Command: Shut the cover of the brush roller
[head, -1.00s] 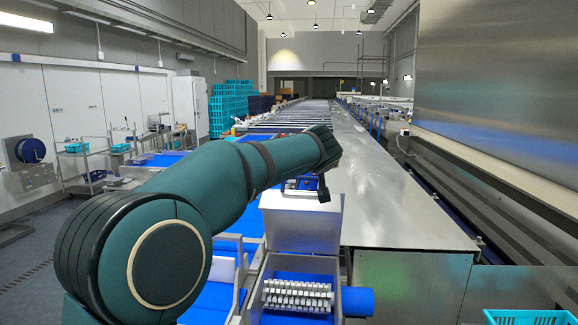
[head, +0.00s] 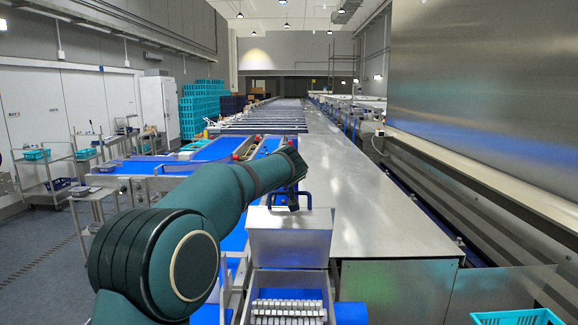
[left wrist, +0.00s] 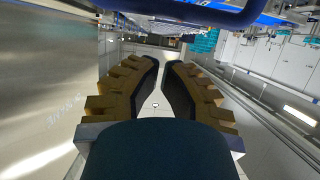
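The brush roller (head: 288,312) shows pale bristle rows in an open metal housing at the bottom centre of the head view. Its metal cover (head: 290,248) stands raised behind the roller, leaving the roller exposed. A blue handle (head: 272,199) sits on top of the cover. My left gripper (head: 294,204) is at this handle, partly hiding it. In the left wrist view my left gripper (left wrist: 161,62) has its two dark pads apart, with nothing visible between them. A blue bar (left wrist: 205,13), likely the handle, crosses the top there. My right gripper is not in view.
A steel machine top (head: 350,200) runs along the right of the cover. Blue conveyor belts (head: 215,150) lie to the left and behind. A teal crate (head: 518,317) is at the lower right.

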